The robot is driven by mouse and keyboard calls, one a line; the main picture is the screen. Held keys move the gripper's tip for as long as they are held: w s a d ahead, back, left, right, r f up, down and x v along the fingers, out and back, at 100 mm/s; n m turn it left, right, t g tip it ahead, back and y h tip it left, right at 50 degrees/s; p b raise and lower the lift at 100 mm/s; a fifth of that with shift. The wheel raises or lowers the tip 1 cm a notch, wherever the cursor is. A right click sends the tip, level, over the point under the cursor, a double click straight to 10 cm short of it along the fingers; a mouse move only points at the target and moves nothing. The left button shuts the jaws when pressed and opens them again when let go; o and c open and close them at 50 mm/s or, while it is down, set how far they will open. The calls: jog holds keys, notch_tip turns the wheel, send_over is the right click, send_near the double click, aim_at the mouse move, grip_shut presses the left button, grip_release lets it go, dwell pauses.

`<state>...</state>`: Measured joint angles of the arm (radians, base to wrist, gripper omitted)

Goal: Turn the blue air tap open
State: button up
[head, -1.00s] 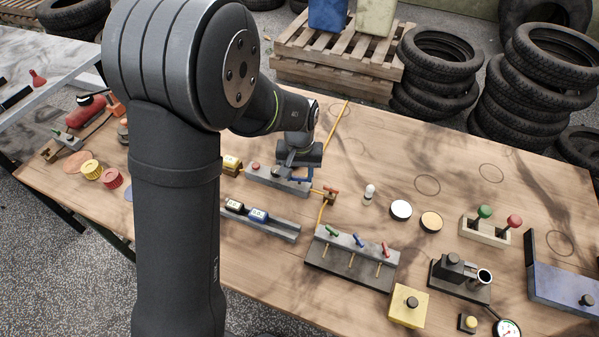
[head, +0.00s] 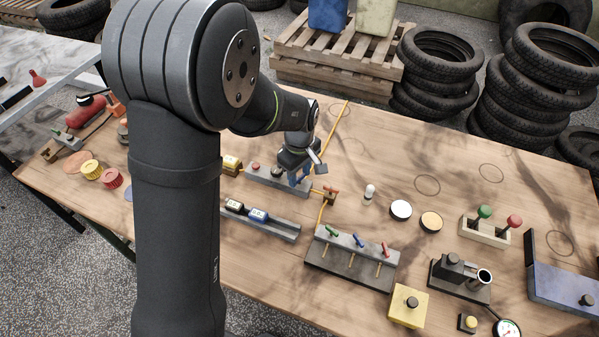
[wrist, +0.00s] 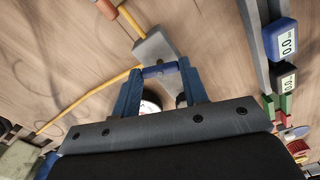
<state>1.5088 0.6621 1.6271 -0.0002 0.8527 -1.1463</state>
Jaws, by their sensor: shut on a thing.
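The blue air tap's handle (wrist: 158,71) shows in the wrist view as a short blue bar between my fingertips, at the end of a grey block (wrist: 153,46) with yellow hose beside it. My gripper (wrist: 159,72) has blue fingers and is shut on this handle. In the head view my gripper (head: 300,179) is low at the right end of a long grey block (head: 262,177) on the table. The wrist and fingers hide most of the tap there.
A rail with black and blue gauges (head: 259,215) and a block with green, blue and red levers (head: 352,262) lie nearer. A wooden table (head: 400,150) has clear space behind.

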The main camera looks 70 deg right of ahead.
aim_at(299, 177)
jog(key=shift+n, duration=1.1)
jog(key=o, duration=1)
jog(key=shift+r, duration=0.1)
notch_tip(299, 177, up, 17)
jog(key=shift+r, duration=0.15)
